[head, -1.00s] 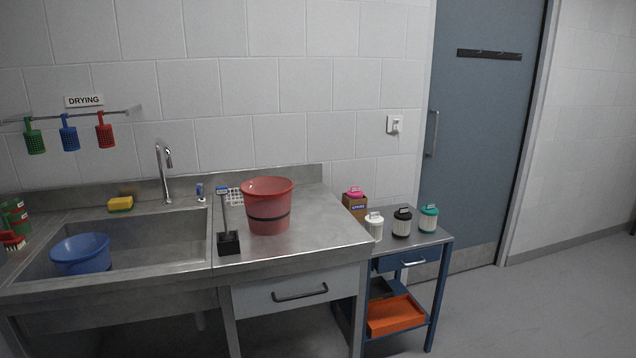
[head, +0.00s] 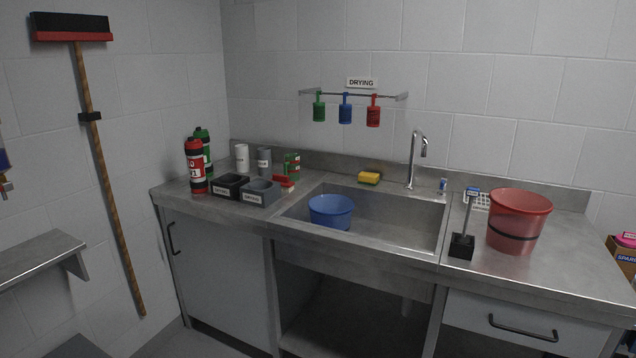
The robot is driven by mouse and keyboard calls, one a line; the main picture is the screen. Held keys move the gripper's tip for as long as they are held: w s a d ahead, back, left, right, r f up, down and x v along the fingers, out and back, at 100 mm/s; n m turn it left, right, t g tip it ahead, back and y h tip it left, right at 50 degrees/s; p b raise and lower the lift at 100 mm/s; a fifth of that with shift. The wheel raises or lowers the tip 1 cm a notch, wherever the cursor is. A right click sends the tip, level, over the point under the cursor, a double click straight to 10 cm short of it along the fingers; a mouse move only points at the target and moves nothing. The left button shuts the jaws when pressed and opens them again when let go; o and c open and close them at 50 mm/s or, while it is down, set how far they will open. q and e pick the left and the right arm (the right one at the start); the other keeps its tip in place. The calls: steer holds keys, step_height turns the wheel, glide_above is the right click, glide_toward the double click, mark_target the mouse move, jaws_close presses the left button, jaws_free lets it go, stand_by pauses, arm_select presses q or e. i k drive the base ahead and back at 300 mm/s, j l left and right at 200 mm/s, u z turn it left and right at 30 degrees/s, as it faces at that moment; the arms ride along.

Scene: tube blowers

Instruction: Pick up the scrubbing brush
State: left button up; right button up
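A small red brush (head: 286,184), which looks like the scrubbing brush, lies on the steel counter just left of the sink (head: 395,222). It is beside a grey labelled tray (head: 260,194) and in front of a green and red box (head: 292,165). Its bristles are too small to make out clearly. Neither of my grippers shows in the head view.
A blue bucket (head: 331,211) sits in the sink, with a yellow sponge (head: 369,178) behind it. A red bucket (head: 518,220) and a black holder with an upright handle (head: 462,246) stand to the right. Red and green bottles (head: 195,167) stand at the left.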

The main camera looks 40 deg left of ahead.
mark_target(286, 186)
steer(key=u, duration=1.6)
steer(key=i+j, duration=0.1)
steer(key=i, duration=0.2)
